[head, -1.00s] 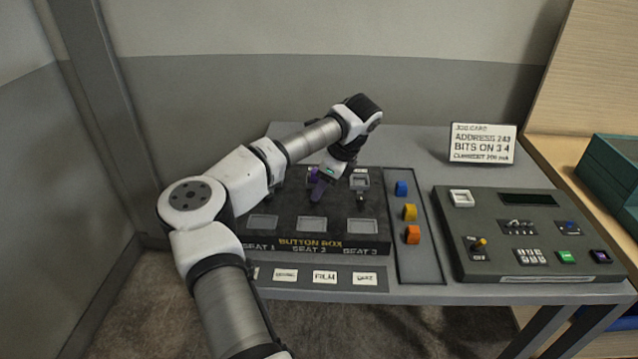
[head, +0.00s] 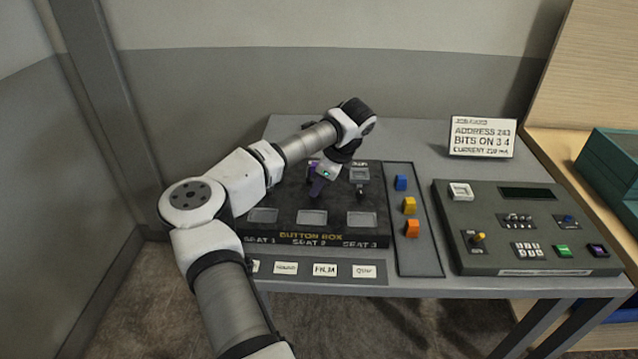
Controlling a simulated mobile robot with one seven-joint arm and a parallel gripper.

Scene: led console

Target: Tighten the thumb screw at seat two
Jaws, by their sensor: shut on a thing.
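The black button box (head: 290,222) stands on the table, with seats one to three labelled along its front edge. My gripper (head: 317,186) points down at the back of the box, behind the seat two window (head: 312,217). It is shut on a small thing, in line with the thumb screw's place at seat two. My fingers and wrist cover the screw, so its head and thread cannot be made out. Purple shows at my fingertips; I cannot tell what it belongs to. A pale square socket (head: 359,174) and a small dark knob (head: 360,191) stand at seat three.
A tray (head: 417,262) with blue, yellow and orange blocks lies right of the box. A console (head: 525,230) with switches and a dark display stands farther right. A job card (head: 482,138) stands behind it. Label cards (head: 325,270) lie in front.

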